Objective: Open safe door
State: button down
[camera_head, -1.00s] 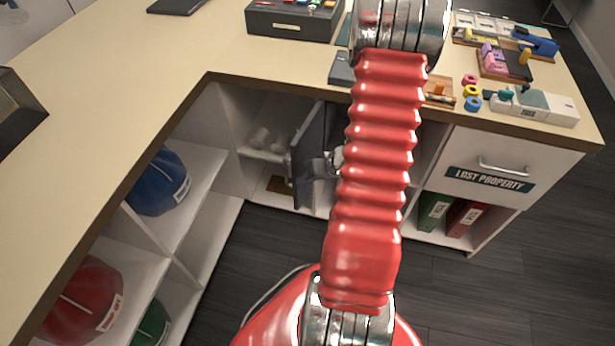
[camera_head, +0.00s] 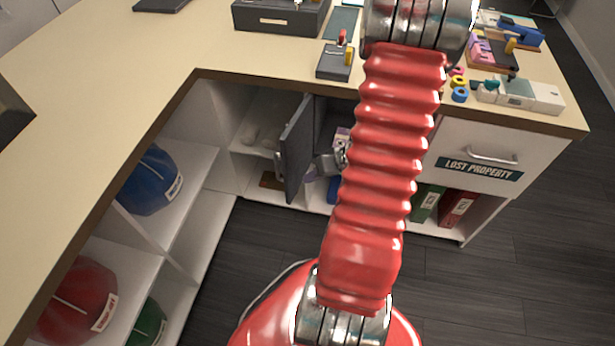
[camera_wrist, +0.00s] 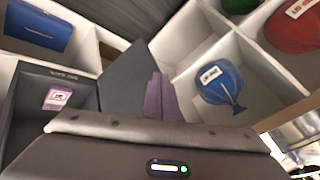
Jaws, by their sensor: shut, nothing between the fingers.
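The safe door (camera_head: 297,150), a dark grey panel, stands swung well open from the safe under the counter. In the wrist view the door (camera_wrist: 128,75) rises beside the safe's dark opening (camera_wrist: 75,97). A small purple-and-white item (camera_wrist: 58,97) shows inside the safe. My gripper (camera_head: 318,168) is near the inner side of the door, partly hidden by my red arm. In the wrist view its purple fingers (camera_wrist: 160,97) are together and empty, just right of the door in the picture. I cannot tell whether they touch it.
White shelves hold a blue bag (camera_head: 150,182), a red bag (camera_head: 78,298) and a green bag (camera_head: 147,325). The counter (camera_head: 130,50) overhangs the safe. A lost-property drawer (camera_head: 480,158) and upright binders (camera_head: 458,207) are at the right. Dark floor lies open in front.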

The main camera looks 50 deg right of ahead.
jog(key=shift+s+a+r, duration=0.2)
jog(key=shift+s+r, duration=0.35)
jog(key=shift+r, duration=0.25)
jog(key=shift+s+a+r, duration=0.15)
jog(key=shift+s+r, duration=0.45)
jog(key=shift+r, duration=0.2)
jog(key=shift+s+a+r, duration=0.2)
jog(key=shift+s+r, duration=0.35)
jog(key=shift+r, duration=0.25)
jog(key=s+a+r+n+g+h, duration=0.1)
jog(key=a+r+n, duration=0.4)
jog(key=a+r, duration=2.1)
jog(key=shift+a+h, duration=0.25)
jog(key=shift+h, duration=0.45)
